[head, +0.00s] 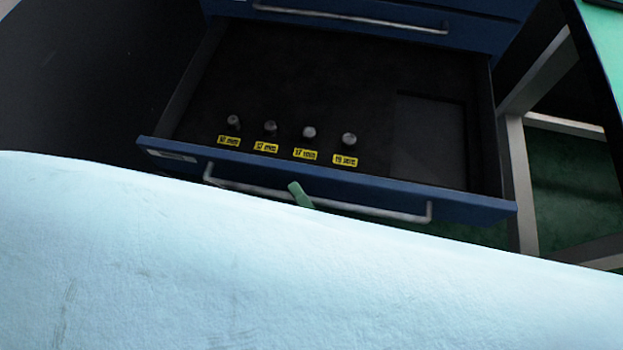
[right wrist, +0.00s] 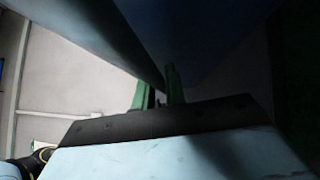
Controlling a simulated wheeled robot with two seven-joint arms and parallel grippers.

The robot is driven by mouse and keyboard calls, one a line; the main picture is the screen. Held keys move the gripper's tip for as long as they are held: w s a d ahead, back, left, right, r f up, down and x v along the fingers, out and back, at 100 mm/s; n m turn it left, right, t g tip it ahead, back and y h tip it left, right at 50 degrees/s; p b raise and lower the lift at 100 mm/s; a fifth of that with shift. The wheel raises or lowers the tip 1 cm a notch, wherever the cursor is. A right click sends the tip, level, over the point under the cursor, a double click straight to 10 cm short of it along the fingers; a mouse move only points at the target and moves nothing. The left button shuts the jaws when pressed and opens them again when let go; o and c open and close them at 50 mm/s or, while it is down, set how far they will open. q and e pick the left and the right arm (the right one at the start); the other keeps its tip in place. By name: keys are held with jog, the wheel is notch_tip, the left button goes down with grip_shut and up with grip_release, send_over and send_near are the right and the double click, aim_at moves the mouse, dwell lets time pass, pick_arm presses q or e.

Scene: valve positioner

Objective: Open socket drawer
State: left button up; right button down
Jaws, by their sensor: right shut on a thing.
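The blue socket drawer (head: 470,207) is pulled out of its cabinet in the head view, with its dark inside showing. Several sockets (head: 309,132) stand in a row in it, each behind a yellow size label. The metal bar handle (head: 390,212) runs along the drawer's front. The green fingertip of my right gripper (head: 300,194) shows at the handle's middle, and the gripper is shut on the handle. In the right wrist view the two green fingers (right wrist: 158,95) reach up to a dark bar below a blue surface. My left gripper is in neither view.
My pale blue arm part covers the lower part of the head view. Another blue drawer with a bar handle (head: 350,20) is shut above the open one. A grey metal frame (head: 522,180) stands close on the right. A dark panel lies to the left.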

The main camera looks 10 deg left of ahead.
jog(key=shift+s, duration=0.2)
jog(key=c, duration=1.5)
grip_release()
jog(key=shift+o, duration=0.2)
jog(key=shift+d, duration=0.1)
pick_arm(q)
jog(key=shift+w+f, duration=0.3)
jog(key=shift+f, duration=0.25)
pick_arm(e)
jog(key=v, duration=1.3)
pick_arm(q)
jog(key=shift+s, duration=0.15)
pick_arm(e)
jog(key=shift+s, duration=0.15)
